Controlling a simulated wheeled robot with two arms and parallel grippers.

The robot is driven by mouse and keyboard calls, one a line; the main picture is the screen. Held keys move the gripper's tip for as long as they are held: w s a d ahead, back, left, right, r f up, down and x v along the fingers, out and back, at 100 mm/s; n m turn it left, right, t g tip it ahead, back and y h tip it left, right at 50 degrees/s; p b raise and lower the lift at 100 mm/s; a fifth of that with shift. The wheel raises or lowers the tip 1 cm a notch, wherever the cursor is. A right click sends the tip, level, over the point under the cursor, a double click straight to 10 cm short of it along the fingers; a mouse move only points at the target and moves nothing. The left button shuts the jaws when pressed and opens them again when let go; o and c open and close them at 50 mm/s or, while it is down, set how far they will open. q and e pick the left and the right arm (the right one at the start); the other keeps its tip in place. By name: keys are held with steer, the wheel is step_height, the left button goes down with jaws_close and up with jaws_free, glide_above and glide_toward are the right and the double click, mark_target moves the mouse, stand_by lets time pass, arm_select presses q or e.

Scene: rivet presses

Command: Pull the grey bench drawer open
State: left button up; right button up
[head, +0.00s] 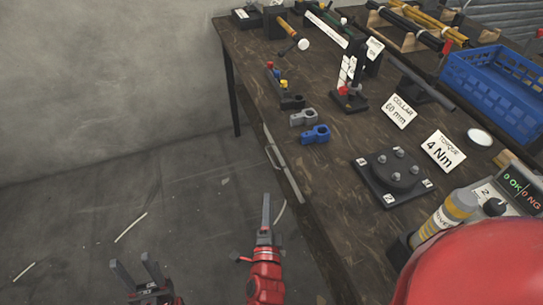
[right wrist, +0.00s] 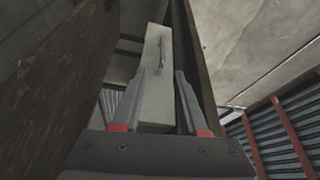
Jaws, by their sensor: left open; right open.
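The grey bench drawer (head: 286,172) sits under the edge of the dark wooden bench, seen mostly as a narrow front. Its bar handle (head: 273,158) sticks out to the left. I see no clear gap at the drawer. In the right wrist view the drawer front (right wrist: 155,95) lies ahead, with the handle (right wrist: 162,50) beyond the fingertips. My right gripper (head: 266,200) is open and empty, apart from the handle; it also shows in the right wrist view (right wrist: 160,73). My left gripper (head: 133,264) is open and empty over the floor at lower left.
The bench top (head: 330,175) holds a blue clamp part (head: 316,134), a black round fixture (head: 394,172), label cards and a blue crate (head: 490,90). A red rounded shape covers the lower right.

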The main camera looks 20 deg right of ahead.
mark_target(271, 157)
steer(key=x, duration=0.8)
steer(key=b+x, duration=0.1)
steer(key=x, duration=0.7)
steer(key=shift+w+d+r, duration=0.1)
steer(key=shift+w+r, duration=0.1)
steer(key=shift+r, duration=0.05)
jaws_close()
stand_by(0.6)
